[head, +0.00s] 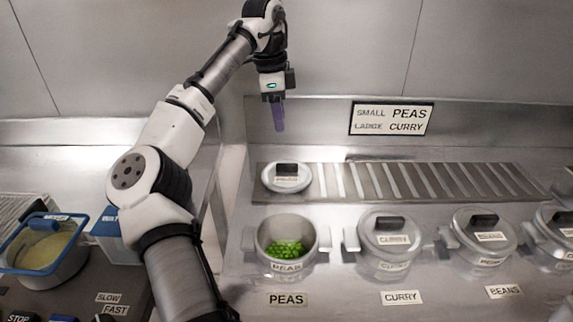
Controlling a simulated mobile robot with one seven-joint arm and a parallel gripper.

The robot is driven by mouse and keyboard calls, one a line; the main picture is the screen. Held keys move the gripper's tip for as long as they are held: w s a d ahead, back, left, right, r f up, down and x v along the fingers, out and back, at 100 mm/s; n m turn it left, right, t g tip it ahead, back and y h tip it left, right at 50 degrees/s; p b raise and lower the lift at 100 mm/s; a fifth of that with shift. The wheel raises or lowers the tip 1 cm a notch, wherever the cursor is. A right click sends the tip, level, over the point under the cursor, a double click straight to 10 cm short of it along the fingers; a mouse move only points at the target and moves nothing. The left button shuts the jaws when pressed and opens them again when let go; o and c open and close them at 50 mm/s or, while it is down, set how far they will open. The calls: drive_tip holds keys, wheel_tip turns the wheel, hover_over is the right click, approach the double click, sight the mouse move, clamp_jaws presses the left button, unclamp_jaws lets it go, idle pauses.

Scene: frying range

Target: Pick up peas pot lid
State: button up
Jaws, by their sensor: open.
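The peas pot lid (287,180) lies on the left end of the slatted metal rack behind the pots. It is round and light grey with a dark block handle on top and a label reading PEAS. The peas pot (265,237) stands uncovered in front of it, with green peas (288,249) inside. My gripper (279,118) hangs above and behind the lid, fingers pointing down. It is open and empty, apart from the lid.
The slatted rack (400,182) is bare to the right of the lid. A sign (392,118) is on the back wall. A blue-rimmed fryer pot (82,254) is at left.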

hover_over(287, 164)
drive_tip(key=f, duration=0.5)
drive_tip(key=s+a+f, duration=0.1)
drive_tip(key=f, duration=0.2)
drive_tip(key=shift+f+p, duration=0.1)
drive_tip(key=shift+p, duration=0.3)
drive_tip(key=shift+w+d+f+p, duration=0.15)
drive_tip(key=shift+f+p, duration=0.15)
drive_tip(key=shift+f, duration=0.55)
drive_tip(key=shift+w+d+f+p, duration=0.1)
drive_tip(key=shift+w+f+p, duration=0.15)
drive_tip(key=shift+f, duration=0.65)
drive_tip(key=shift+w+d+f+p, duration=0.15)
drive_tip(key=shift+f+p, duration=0.15)
drive_tip(key=shift+f, duration=0.55)
drive_tip(key=shift+c, duration=0.4)
clamp_jaws()
